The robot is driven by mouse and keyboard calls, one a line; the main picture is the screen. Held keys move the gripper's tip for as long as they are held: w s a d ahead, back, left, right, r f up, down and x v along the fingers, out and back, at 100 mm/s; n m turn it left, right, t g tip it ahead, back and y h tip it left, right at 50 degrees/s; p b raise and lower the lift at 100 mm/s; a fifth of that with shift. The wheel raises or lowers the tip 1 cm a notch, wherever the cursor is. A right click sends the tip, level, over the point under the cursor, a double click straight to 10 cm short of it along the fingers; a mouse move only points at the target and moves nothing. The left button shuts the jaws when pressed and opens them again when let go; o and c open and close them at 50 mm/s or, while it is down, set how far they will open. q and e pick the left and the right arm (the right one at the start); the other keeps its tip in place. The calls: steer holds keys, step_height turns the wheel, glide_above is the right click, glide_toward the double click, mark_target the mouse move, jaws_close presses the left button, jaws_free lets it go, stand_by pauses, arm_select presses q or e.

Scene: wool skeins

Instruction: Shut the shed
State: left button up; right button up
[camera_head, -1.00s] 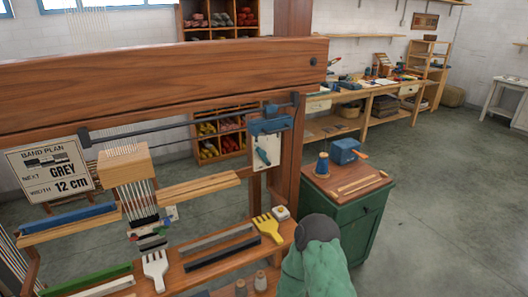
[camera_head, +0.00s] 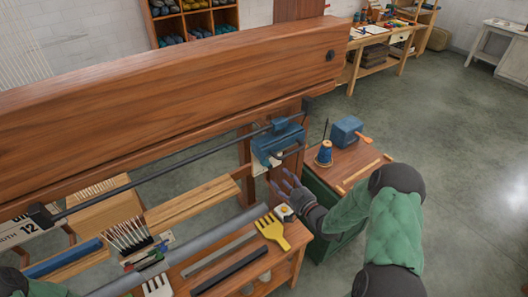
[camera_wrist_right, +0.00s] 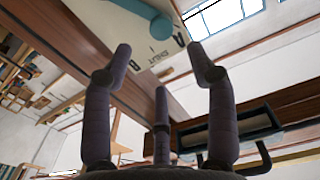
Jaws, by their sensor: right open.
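The shed control is a blue housing (camera_head: 278,142) on the loom's right post, with a pale plate (camera_head: 256,166) mostly hidden below it. In the right wrist view the plate (camera_wrist_right: 130,45) shows the letters A and B and the word SHUT, with a rounded blue lever (camera_wrist_right: 155,22) across it. My right gripper (camera_head: 287,184) is just below and right of the housing. Its dark fingers (camera_wrist_right: 160,62) are spread and empty, pointing toward the plate; I cannot see contact. Warp threads (camera_head: 128,235) hang at the left. My left gripper is not visible.
The thick wooden beam (camera_head: 170,95) crosses above. A yellow comb (camera_head: 271,229) and dark bars lie on the front shelf. A green cabinet (camera_head: 320,205) stands right, bearing a blue-topped cone (camera_head: 324,153) and a blue box (camera_head: 346,131). Open floor lies further right.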

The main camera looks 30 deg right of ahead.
mark_target(266, 164)
steer(key=w, duration=0.7)
steer(key=w+a, duration=0.1)
steer(key=w, duration=0.2)
steer(key=shift+w, duration=0.15)
jaws_close()
